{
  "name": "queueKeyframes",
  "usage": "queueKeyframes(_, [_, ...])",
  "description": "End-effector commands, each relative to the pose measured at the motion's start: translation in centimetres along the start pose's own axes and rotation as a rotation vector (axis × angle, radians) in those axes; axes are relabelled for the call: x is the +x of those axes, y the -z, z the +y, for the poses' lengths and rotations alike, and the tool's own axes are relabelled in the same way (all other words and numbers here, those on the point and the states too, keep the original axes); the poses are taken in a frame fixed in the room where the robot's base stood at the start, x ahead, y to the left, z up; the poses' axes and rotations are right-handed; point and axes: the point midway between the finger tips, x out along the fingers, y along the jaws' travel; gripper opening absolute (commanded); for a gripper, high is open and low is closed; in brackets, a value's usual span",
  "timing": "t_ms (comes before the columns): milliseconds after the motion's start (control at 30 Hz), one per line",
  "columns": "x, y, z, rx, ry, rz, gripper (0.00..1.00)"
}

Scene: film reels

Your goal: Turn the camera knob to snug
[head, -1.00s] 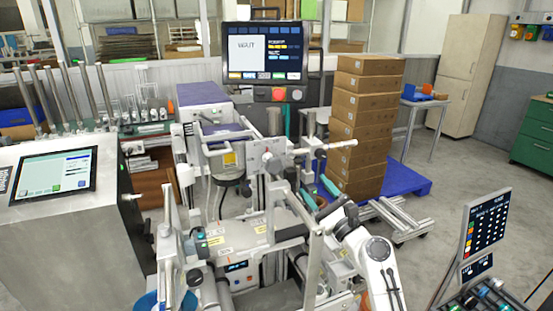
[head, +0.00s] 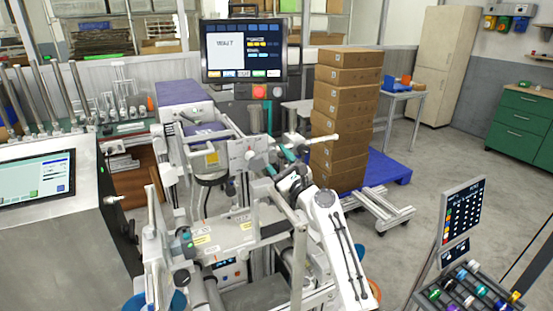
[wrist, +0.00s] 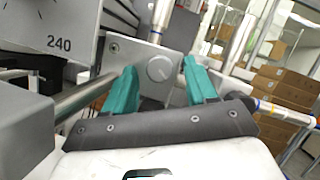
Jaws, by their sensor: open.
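A round silver knob (wrist: 160,68) with a slot-like line sits on the face of a grey clamp block (wrist: 138,50) in the wrist view. I take it for the camera knob. My gripper (wrist: 162,80) has two teal fingers, spread apart, one at each side of the knob in the picture. I see no contact, and the remaining distance is unclear. In the head view my gripper (head: 279,162) is beside the white block (head: 241,153) on the machine's post; the knob cannot be made out there.
Metal rods (wrist: 88,97) run through the block close to my fingers. A grey panel marked 240 (wrist: 50,32) is at the upper left. Stacked brown boxes (head: 343,120) stand on a blue pallet behind. Open floor lies to the right.

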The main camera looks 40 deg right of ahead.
Motion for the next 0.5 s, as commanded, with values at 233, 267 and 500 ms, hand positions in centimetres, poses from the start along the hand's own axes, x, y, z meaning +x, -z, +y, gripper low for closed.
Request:
queueKeyframes(233, [-0.03,0.00,0.01,0.000,0.000,0.000,0.48])
queueKeyframes(267, [-0.03,0.00,0.02,0.000,0.000,0.000,0.45])
queueKeyframes(500, [-0.04,0.00,0.02,0.000,0.000,0.000,0.22])
